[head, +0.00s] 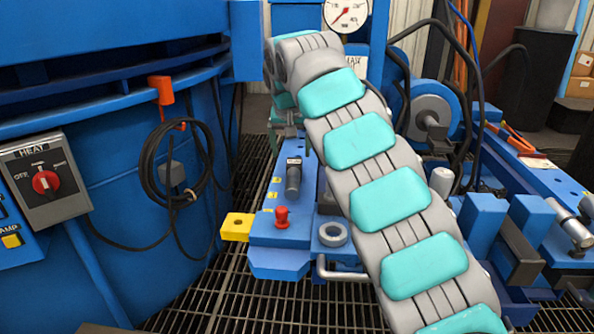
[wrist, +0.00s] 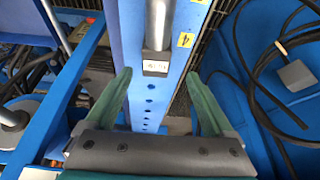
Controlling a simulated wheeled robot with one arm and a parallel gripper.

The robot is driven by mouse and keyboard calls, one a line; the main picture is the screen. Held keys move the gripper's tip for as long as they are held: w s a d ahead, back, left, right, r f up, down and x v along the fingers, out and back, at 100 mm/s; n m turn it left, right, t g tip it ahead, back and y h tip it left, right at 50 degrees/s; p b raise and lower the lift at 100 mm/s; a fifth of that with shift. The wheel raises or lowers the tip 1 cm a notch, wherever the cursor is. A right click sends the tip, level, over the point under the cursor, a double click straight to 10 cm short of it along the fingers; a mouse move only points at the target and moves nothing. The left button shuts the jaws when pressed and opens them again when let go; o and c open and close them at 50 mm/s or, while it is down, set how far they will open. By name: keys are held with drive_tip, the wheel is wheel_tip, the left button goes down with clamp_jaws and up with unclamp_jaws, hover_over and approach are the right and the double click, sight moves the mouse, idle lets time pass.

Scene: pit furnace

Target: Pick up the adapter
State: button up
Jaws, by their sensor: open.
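In the head view my gripper is mostly hidden behind my arm.
A blue furnace wall with a coiled black cable (head: 150,175) stands left. Blue clamp-like machinery (head: 484,220) stands right. Grating floor lies below.

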sight(294, 163)
drive_tip(key=x, duration=0.2)
drive_tip(key=b+x, duration=0.1)
drive_tip(key=x, duration=0.3)
drive_tip(key=shift+s+d+f, duration=0.15)
drive_tip(key=shift+s+d, duration=0.15)
drive_tip(key=shift+s, duration=0.1)
clamp_jaws()
idle(0.6)
